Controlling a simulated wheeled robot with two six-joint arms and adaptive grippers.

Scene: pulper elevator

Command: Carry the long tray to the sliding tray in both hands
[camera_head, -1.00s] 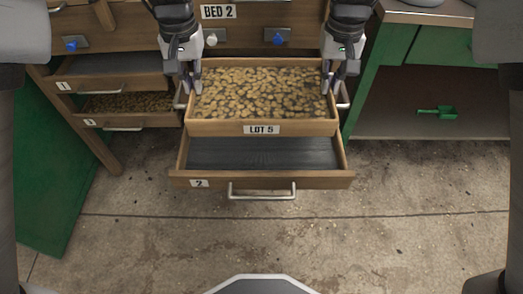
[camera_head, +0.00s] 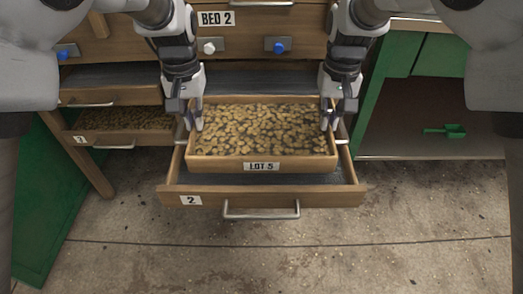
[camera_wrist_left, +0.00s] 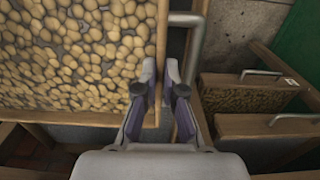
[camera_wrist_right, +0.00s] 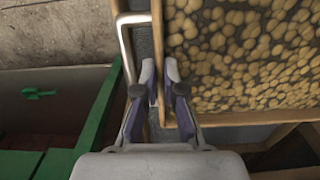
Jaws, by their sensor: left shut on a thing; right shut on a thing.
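The long tray (camera_head: 200,162), a wooden box labelled LOT 5, is filled with tan beans (camera_head: 265,128). It is level and lies within the outline of the sliding tray (camera_head: 270,196), the pulled-out wooden drawer labelled 2. I cannot tell if it touches the drawer floor, which shows dark in front and behind. My left gripper (camera_wrist_left: 160,75) is shut on the tray's left side wall, beside a metal side handle (camera_wrist_left: 194,45). My right gripper (camera_wrist_right: 160,75) is shut on the right side wall, beside the other side handle (camera_wrist_right: 127,45).
Bed 2's wooden frame (camera_head: 260,20) with blue and white knobs stands behind. A bean-filled drawer labelled 3 (camera_head: 120,120) is at left. A green cabinet with a green scoop (camera_head: 445,131) is at right.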

